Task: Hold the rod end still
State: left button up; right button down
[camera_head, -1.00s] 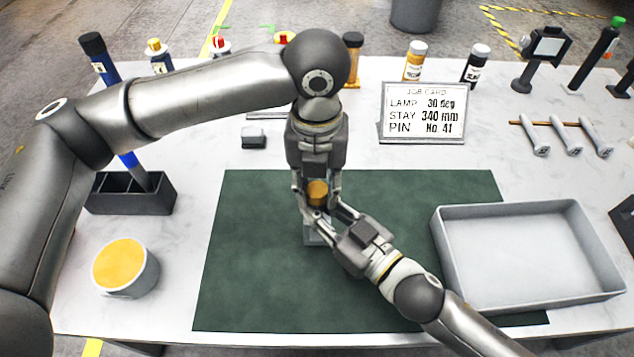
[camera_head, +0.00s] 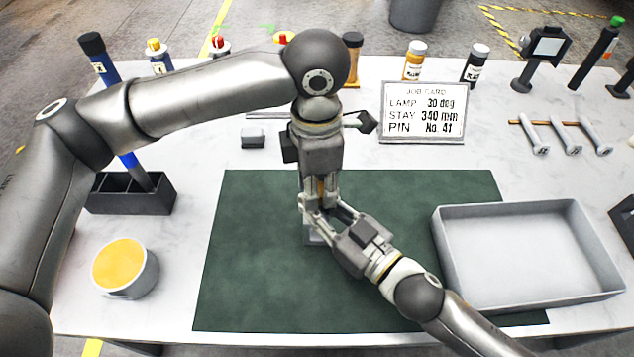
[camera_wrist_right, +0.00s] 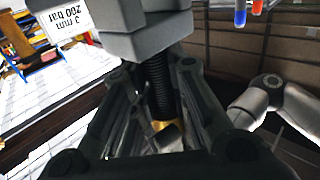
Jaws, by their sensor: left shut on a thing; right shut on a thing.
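My left gripper (camera_head: 318,197) points down over the green mat (camera_head: 260,270) and is shut on a brass-coloured part (camera_head: 321,188), mostly hidden between its fingers. My right gripper (camera_head: 322,218) reaches in from the lower right, just below, and is shut on the rod end, which the fingers hide in the head view. A small grey block (camera_head: 313,236) shows beneath both grippers. In the right wrist view a black threaded rod (camera_wrist_right: 158,88) runs between a grey block (camera_wrist_right: 145,42) and a brass-coloured part (camera_wrist_right: 158,125), between the right gripper's fingers. The exact contact is hidden.
A grey tray (camera_head: 590,285) stands at the right, and a yellow-topped tub (camera_head: 126,268) at the left. A dark holder (camera_head: 108,200) stands behind the tub. A job card (camera_head: 423,112) and several bottles line the back. Much of the mat is clear.

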pick_arm(q)
jog(key=o, duration=0.9)
jog(key=shift+o, duration=0.2)
jog(key=shift+r, duration=2.3)
jog(key=shift+c, duration=0.3)
